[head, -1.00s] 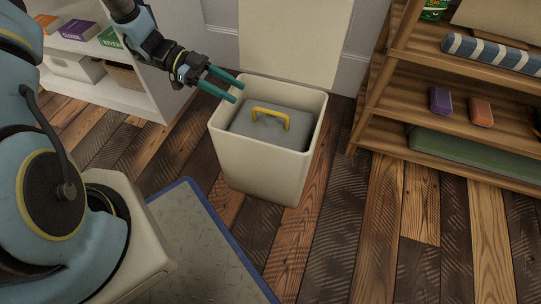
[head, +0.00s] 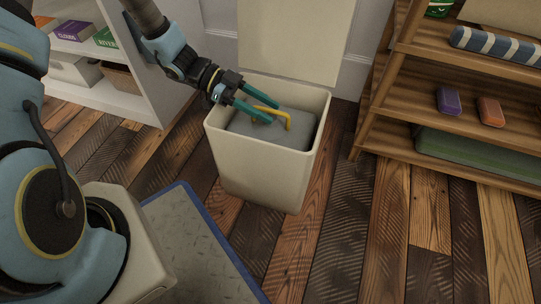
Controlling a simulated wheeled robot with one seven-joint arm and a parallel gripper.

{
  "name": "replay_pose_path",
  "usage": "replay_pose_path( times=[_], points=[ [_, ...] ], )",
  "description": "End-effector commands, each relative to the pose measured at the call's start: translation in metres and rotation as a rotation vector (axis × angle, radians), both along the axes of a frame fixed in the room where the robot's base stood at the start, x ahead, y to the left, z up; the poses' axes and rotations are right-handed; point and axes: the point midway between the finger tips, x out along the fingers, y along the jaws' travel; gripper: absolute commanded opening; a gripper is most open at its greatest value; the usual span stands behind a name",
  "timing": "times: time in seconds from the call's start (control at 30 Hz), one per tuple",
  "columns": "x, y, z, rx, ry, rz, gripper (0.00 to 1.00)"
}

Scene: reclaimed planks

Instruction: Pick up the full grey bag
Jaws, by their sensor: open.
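The full grey bag (head: 298,131) sits inside a cream open-topped bin (head: 262,170), its top a little below the rim. A yellow handle (head: 288,118) stands up from the bag's top. My gripper (head: 274,111) has two teal fingers, open and apart. It reaches in from the left over the bin, with its fingertips close to the handle. I cannot tell whether a finger touches the handle. The lower part of the bag is hidden by the bin walls.
A white shelf (head: 128,82) stands at the left. A blue-edged grey mat (head: 190,235) lies in front. Plank floor right of the bin is clear.

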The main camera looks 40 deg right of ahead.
Motion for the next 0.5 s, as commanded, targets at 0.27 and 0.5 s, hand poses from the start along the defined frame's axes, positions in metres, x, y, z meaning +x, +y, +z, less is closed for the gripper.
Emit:
replay_pose_path(
  times=[0.27,0.5],
  points=[
    [0.0005,0.0002,0.0006,0.000,0.000,0.000,0.31],
    [0.0006,0.0002,0.0006,0.000,0.000,0.001,0.04]
  ],
)
